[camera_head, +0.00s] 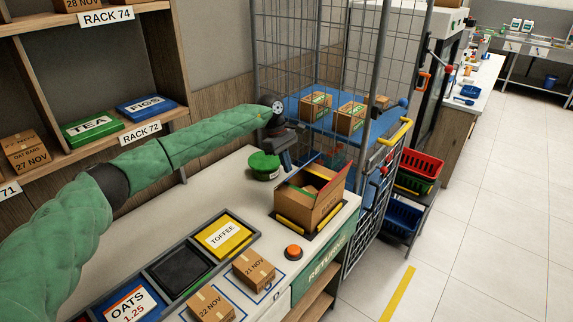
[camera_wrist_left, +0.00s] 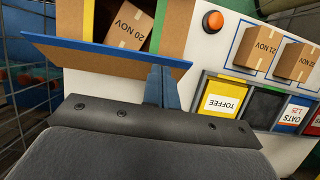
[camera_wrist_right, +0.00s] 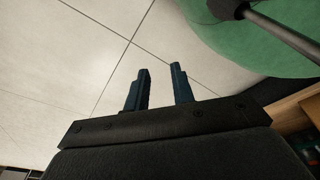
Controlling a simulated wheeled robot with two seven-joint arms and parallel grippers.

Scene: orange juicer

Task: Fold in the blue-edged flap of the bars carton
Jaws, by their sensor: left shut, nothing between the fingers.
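The open bars carton (camera_head: 305,209) stands near the far end of the counter. Its blue-edged flap (camera_wrist_left: 105,60) juts outward from the carton in the left wrist view, and a smaller box marked 20 NOV (camera_wrist_left: 130,26) shows inside. My left gripper (camera_wrist_left: 163,72) is shut and empty, its fingertips at the flap's blue edge; I cannot tell if they touch. In the head view the left gripper (camera_head: 287,160) is behind the carton. My right gripper (camera_wrist_right: 160,75) is open and empty over the floor in the right wrist view, and is outside the head view.
A green round tub (camera_head: 264,166) stands left of the carton. A wire cage (camera_head: 330,60) with a blue shelf rises behind.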

